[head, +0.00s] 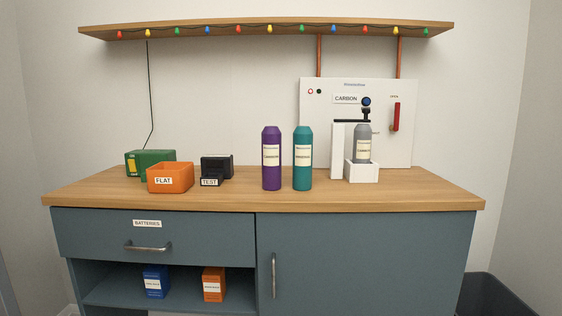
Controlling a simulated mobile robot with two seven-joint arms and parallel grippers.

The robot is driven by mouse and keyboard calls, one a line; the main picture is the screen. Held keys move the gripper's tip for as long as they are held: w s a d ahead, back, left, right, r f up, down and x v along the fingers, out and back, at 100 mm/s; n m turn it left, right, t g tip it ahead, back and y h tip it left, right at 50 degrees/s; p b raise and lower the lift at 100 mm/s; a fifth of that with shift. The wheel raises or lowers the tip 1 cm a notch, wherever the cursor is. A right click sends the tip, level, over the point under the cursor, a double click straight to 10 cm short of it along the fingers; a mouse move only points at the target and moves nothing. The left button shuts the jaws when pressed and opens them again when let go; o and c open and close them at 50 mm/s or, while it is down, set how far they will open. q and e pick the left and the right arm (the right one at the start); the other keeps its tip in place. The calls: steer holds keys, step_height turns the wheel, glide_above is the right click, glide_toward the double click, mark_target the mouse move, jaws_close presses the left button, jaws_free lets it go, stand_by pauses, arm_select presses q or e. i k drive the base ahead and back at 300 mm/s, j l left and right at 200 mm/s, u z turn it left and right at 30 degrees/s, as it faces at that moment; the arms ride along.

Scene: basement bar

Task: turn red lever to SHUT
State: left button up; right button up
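The red lever (397,117) is on the right side of the white panel (312,125) at the back of the counter. It stands upright, with a small label above it that seems to read OPEN. No SHUT label can be made out at this size. A grey bottle (362,136) with a label stands in a white holder (362,173) in front of the panel, below a CARBON sign and a blue knob (366,101). Neither of my grippers is in view.
Purple (271,175) and teal (302,175) bottles stand mid-counter. An orange FLAT bin (170,171), a green box (140,158) and a black TEST device (216,164) are on the left. The wooden counter (430,195) is clear at the front and right. A shelf (265,38) overhangs.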

mark_target(395, 128)
steer(key=i+l+z, duration=0.25)
steer(key=i, duration=0.2)
steer(key=i+l+z, duration=0.25)
steer(key=i, duration=0.2)
